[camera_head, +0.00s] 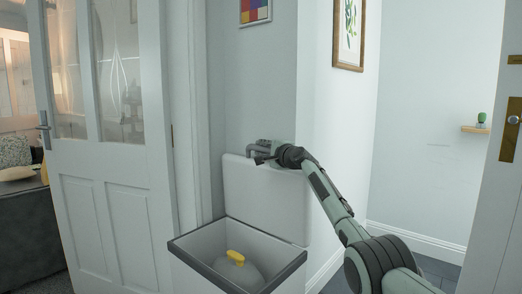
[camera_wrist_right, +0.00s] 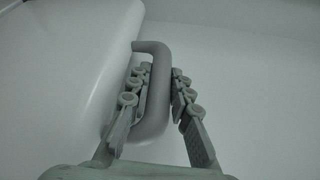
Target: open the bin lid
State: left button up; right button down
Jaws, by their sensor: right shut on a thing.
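The bin (camera_head: 208,256) is a box with a dark grey rim and a pale inside. Its white lid (camera_head: 266,198) stands raised, close to upright, at the back against the wall. My right gripper (camera_head: 262,152) is at the lid's top edge. In the right wrist view my right gripper (camera_wrist_right: 160,95) has its two fingers on either side of the grey lid handle (camera_wrist_right: 153,50), shut on it. The white lid surface (camera_wrist_right: 70,60) fills the left of that view. My left gripper is not in view.
A yellow item (camera_head: 236,257) lies inside the bin on a pale rounded thing. A white panelled door (camera_head: 110,190) with glass stands open at the left. A small wooden shelf (camera_head: 474,129) is on the wall at the right. Walls are close behind the lid.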

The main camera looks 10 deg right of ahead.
jog(key=c, duration=1.7)
grip_release()
jog(key=shift+a, duration=0.1)
jog(key=shift+o, duration=0.3)
jog(key=v, duration=1.2)
